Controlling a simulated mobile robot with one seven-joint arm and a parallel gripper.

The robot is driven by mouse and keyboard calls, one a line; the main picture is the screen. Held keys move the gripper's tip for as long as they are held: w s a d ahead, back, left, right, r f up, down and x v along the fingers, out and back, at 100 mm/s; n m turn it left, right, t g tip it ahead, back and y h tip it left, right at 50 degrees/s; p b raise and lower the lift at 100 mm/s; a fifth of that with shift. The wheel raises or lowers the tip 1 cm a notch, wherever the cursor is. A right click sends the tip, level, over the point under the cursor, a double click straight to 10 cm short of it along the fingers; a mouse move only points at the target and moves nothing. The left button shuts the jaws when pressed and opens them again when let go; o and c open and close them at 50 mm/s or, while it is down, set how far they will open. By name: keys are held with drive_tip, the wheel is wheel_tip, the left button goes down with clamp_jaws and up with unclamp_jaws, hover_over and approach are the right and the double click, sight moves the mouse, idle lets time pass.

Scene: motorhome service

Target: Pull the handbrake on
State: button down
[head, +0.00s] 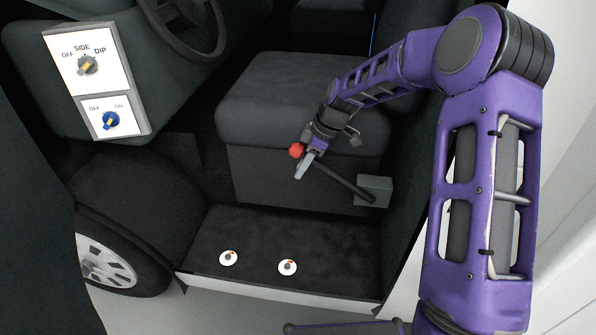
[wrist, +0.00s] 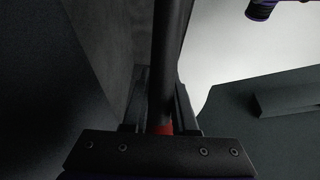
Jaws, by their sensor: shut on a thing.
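The handbrake (head: 350,183) is a dark lever with a red end, beside the seat base in the head view. It slopes up to the left from a grey block (head: 373,191) at its lower right. My gripper (head: 306,162) is at the red end of the lever. In the wrist view the dark lever (wrist: 170,60) runs up between the two fingers of my gripper (wrist: 161,115), with a bit of red near the palm. The gripper is shut on the lever. The fingers cover part of it in the head view.
The seat (head: 290,105) stands just behind the lever. A switch panel (head: 90,80) with two knobs is at the upper left, near the steering wheel (head: 190,20). Two white discs (head: 287,267) with small orange marks lie on the step (head: 330,240). The wheel (head: 105,262) is at lower left.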

drive_tip(key=shift+d+r+y, duration=0.15)
drive_tip(key=shift+d+r, duration=0.3)
drive_tip(key=shift+r, duration=0.15)
drive_tip(key=shift+d+r+y, duration=0.15)
drive_tip(key=shift+d+r, duration=0.25)
drive_tip(key=shift+r, duration=0.2)
drive_tip(key=c, duration=0.9)
unclamp_jaws()
drive_tip(key=shift+d, duration=0.1)
drive_tip(key=shift+o, duration=1)
drive_tip(key=shift+s+f, duration=0.1)
drive_tip(key=shift+f, duration=0.05)
drive_tip(key=p+v, duration=0.1)
drive_tip(key=v, duration=1.6)
drive_tip(key=shift+s+p, duration=0.25)
drive_tip(key=shift+p, duration=0.1)
